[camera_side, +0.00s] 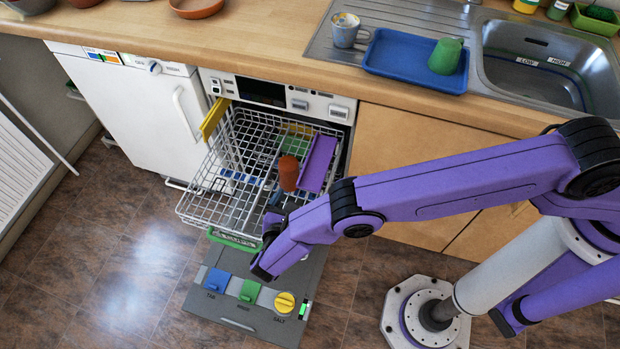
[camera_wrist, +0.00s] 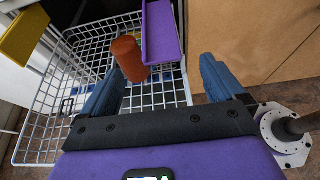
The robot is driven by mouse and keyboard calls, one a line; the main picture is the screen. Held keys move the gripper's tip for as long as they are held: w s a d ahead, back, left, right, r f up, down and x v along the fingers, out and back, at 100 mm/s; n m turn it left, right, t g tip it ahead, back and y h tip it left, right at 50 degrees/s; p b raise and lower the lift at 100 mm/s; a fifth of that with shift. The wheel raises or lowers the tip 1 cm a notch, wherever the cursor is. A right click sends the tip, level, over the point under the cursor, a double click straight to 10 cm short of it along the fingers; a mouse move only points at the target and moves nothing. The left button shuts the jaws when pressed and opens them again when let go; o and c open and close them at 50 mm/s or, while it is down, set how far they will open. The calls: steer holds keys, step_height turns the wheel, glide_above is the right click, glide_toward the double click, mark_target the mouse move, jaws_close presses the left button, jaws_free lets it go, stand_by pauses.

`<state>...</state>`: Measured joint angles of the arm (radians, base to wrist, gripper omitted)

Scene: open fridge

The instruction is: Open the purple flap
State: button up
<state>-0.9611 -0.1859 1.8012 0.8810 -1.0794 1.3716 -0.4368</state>
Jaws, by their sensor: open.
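The purple flap (camera_side: 318,163) is a long, narrow panel with a raised rim at the right side of the pulled-out wire rack (camera_side: 205,205). It also shows at the top of the wrist view (camera_wrist: 162,32). Its exact tilt and hinge are hard to tell. My gripper (camera_wrist: 158,72) is open and empty, its two blue fingers apart and pointing toward the rack. The flap is beyond the fingers and not touching them in the wrist view. In the side view my wrist hangs at the rack's front right, hiding part of the fingers.
A brown-orange cup-like object (camera_side: 288,173) stands in the rack beside the flap. A yellow flap (camera_side: 214,119) is at the rack's left side. The lowered dishwasher door (camera_side: 238,312) lies below, with blue, green and yellow parts. The wooden cabinet (camera_side: 410,160) bounds the right.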

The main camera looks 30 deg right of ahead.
mark_target(319, 185)
steer(key=x, duration=1)
steer(key=shift+w+d+f, duration=0.1)
steer(key=shift+d, duration=0.05)
steer(key=c, duration=1)
steer(key=shift+d, duration=0.1)
steer(key=m, duration=0.1)
steer(key=r+m+t+y, duration=0.1)
steer(key=shift+s+d+m, duration=0.35)
steer(key=shift+s+m, duration=0.05)
steer(key=shift+s+d+r+m+t+y, duration=0.1)
steer(key=shift+s+d+m+t+y, duration=0.15)
steer(key=shift+m+t, duration=0.35)
steer(key=shift+s+d+r+m+t+y, duration=0.15)
steer(key=shift+m+t+y, duration=0.2)
steer(key=shift+m, duration=0.35)
steer(key=shift+f, duration=0.1)
